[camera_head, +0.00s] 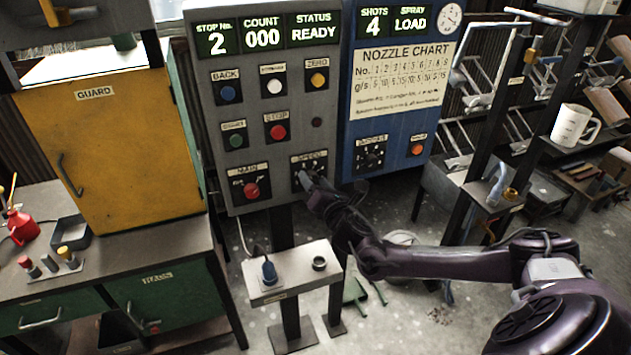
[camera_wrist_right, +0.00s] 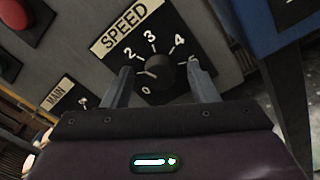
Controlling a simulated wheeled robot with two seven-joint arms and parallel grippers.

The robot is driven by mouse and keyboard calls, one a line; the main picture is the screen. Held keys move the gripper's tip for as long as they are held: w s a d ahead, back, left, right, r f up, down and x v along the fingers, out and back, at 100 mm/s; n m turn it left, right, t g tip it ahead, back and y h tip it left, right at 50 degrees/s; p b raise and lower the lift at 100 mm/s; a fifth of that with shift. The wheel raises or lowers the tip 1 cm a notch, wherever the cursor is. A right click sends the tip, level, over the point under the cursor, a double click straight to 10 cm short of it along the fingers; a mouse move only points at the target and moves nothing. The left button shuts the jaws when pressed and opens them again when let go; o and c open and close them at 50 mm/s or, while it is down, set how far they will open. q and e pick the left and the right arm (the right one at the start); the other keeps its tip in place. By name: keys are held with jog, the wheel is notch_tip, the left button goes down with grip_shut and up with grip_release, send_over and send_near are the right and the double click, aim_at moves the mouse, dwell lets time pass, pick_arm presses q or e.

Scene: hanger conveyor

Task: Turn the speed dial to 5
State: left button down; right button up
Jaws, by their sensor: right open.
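The black speed dial (camera_wrist_right: 160,73) sits on a dark plate under the SPEED label (camera_wrist_right: 124,30) in the right wrist view. A pale mark on the knob seems to point left, between 0 and 2. My right gripper (camera_wrist_right: 160,70) is open, with one finger on each side of the dial. Whether either finger touches it I cannot tell. In the head view my right gripper (camera_head: 314,188) partly covers the speed plate (camera_head: 309,168). My left gripper is not in view.
The red MAIN switch (camera_head: 251,190) is left of the speed plate, and the red STOP button (camera_head: 278,132) is above it. A blue nozzle panel (camera_head: 395,130) stands to the right. A small pale stand (camera_head: 292,285) is below.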

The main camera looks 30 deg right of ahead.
jog(key=shift+c, duration=0.4)
jog(key=c, duration=0.7)
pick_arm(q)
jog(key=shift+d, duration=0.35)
pick_arm(e)
jog(key=shift+c, duration=0.9)
